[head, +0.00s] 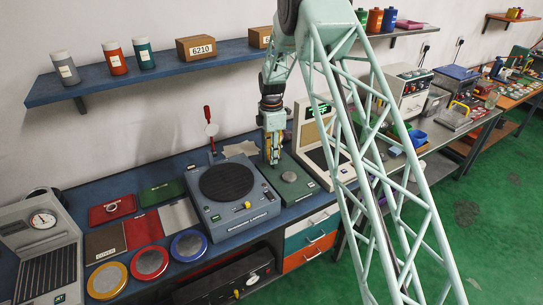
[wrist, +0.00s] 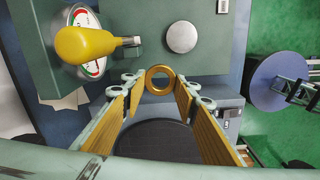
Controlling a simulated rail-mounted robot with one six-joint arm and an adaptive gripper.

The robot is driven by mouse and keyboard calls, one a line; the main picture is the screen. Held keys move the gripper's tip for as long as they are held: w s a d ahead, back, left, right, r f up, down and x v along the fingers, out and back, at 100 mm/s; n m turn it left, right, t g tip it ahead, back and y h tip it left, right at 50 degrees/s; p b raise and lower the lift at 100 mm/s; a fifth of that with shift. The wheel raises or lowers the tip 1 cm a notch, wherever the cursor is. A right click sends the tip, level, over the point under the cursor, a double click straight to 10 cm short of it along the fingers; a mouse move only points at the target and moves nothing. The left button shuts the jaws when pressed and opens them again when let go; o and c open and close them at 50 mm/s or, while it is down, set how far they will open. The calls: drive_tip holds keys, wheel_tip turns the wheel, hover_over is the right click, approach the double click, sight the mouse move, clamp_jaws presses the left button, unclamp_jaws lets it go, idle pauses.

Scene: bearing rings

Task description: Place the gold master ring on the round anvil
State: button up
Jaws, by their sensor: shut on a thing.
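In the head view my gripper (head: 272,158) points down beside the green instrument, and I cannot make out the ring there. The round anvil (wrist: 181,37) is a bare pale grey disc ahead of the ring in the wrist view, and the ring is apart from it. In the head view the anvil (head: 288,177) sits on top of the green instrument (head: 300,188), just right of my gripper.
A grey machine with a round black plate (head: 227,182) stands left of my gripper. A yellow handle (wrist: 85,45) overlaps a dial (wrist: 94,66) left of the anvil. A screen unit (head: 318,130) stands at the right. Colour-rimmed round trays (head: 150,262) lie at the front left.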

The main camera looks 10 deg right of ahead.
drive_tip(key=shift+s+d, duration=0.1)
drive_tip(key=s+d+f+b, duration=0.1)
drive_tip(key=s+d, duration=0.2)
drive_tip(key=s, duration=0.6)
drive_tip(key=s+d+f+b, duration=0.2)
drive_tip(key=s+d, duration=0.1)
drive_tip(key=s, duration=0.6)
drive_tip(key=shift+s+f, duration=0.25)
drive_tip(key=shift+s, duration=0.05)
hover_over(289, 177)
drive_tip(key=shift+s+a+f, duration=0.1)
drive_tip(key=shift+s+f, duration=0.1)
drive_tip(key=shift+f, duration=0.5)
drive_tip(key=shift+w, duration=0.15)
drive_tip(key=shift+w+p, duration=0.2)
drive_tip(key=shift+p, duration=0.1)
drive_tip(key=shift+f, duration=1.8)
drive_tip(key=shift+f, duration=0.1)
